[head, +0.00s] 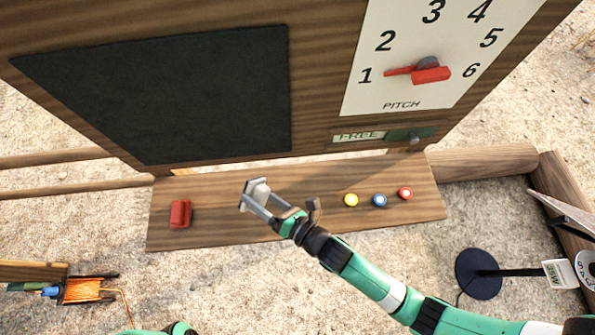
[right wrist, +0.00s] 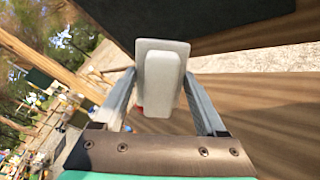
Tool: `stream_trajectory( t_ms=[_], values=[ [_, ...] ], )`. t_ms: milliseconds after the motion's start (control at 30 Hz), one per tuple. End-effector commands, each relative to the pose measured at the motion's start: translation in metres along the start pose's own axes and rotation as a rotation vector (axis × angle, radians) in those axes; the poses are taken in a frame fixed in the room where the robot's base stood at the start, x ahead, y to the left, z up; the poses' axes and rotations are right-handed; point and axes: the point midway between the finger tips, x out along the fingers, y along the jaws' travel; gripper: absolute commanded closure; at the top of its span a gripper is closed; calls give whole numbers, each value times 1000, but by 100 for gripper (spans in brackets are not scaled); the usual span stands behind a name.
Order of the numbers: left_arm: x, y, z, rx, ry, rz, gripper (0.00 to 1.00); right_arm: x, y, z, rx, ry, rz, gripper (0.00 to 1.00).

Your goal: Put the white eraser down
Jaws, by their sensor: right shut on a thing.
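The white eraser (head: 258,190) is a pale block between the fingertips of my right gripper (head: 256,198). The gripper is shut on it. In the right wrist view the eraser (right wrist: 161,75) sits between the two grey fingers (right wrist: 160,88), its long side pointing toward the palm. In the head view it appears over the wooden ledge (head: 300,218), near the ledge's back edge and below the dark board (head: 160,90). I cannot tell whether it touches the ledge. My left gripper is not in view; only a green bit of arm shows at the bottom.
A red block (head: 181,214) lies at the ledge's left end. A yellow button (head: 351,200), a blue button (head: 380,200) and a red button (head: 405,193) are on its right part. Bare wood lies between the red block and the eraser. A pitch dial (head: 428,72) is above.

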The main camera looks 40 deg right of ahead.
Motion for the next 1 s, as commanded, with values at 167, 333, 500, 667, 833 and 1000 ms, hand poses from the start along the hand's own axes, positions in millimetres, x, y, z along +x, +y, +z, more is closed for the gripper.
stream_trajectory(
  t_ms=[167,333,500,667,833,1000],
  values=[
    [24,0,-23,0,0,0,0,33,-9,-20,-1,123,-118,81],
    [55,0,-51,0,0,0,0,61,-21,-48,0,364,-365,81],
    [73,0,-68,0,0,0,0,59,-29,-68,2,582,-594,81],
    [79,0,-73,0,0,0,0,51,-30,-75,5,674,-689,81],
    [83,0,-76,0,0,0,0,45,-30,-77,6,721,-738,81],
    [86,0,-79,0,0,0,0,40,-28,-77,7,747,-764,81]
  ],
)
